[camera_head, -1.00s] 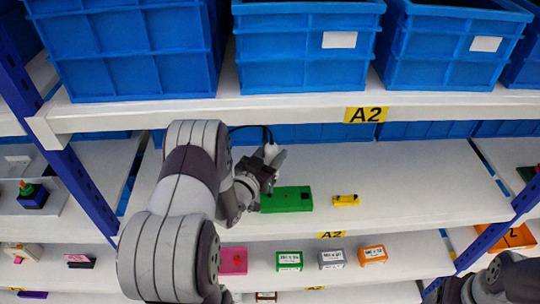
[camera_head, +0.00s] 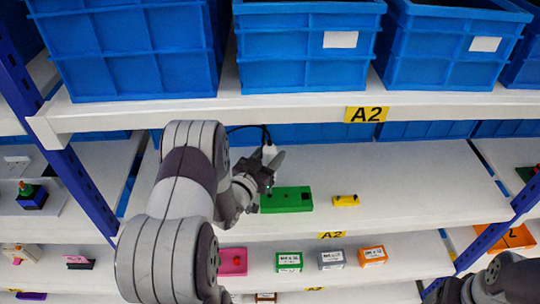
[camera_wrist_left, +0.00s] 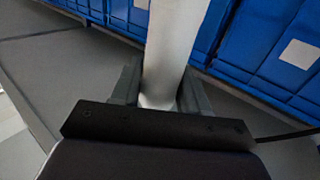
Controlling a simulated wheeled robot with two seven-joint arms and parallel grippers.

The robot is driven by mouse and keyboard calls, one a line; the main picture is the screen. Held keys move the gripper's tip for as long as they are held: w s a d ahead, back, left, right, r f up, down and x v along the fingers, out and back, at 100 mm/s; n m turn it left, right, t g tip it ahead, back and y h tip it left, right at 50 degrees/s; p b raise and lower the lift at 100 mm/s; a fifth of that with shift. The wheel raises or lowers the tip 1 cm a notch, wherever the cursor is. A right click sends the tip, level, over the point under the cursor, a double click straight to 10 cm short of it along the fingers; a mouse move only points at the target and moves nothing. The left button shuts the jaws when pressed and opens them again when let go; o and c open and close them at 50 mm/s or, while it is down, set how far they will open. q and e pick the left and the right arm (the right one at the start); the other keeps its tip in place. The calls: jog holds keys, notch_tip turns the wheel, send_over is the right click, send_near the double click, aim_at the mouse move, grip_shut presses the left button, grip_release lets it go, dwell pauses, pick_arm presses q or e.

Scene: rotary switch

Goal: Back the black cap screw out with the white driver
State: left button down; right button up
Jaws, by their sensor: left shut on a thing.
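My left gripper (camera_head: 272,163) is shut on the white driver (camera_head: 268,151), above the left end of a green block (camera_head: 298,207) on the middle shelf. In the left wrist view the driver (camera_wrist_left: 173,45) is a pale cylinder between the two fingers. The green block has a small reddish spot near its middle. The black cap screw cannot be made out clearly; the gripper covers part of the block's left end. Whether the driver's tip touches a screw cannot be told. My right gripper is out of view; only part of my right arm shows at lower right.
A small yellow block (camera_head: 346,201) lies right of the green block, with clear shelf beyond it. Blue bins (camera_head: 305,50) stand on the shelf above. Small labelled boxes (camera_head: 331,260) and a pink block (camera_head: 233,262) sit on the shelf below. A dark cable hangs behind the gripper.

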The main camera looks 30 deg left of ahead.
pick_arm(q)
jog(key=shift+f+b, duration=0.6)
dwell(0.6)
jog(key=shift+s, duration=0.15)
dwell(1.8)
jog(key=shift+w+r, duration=0.15)
jog(key=shift+w, duration=0.05)
dwell(0.8)
jog(key=shift+w+f+b, duration=0.25)
jog(key=shift+f+b, duration=0.1)
jog(key=shift+b, duration=0.65)
dwell(2.9)
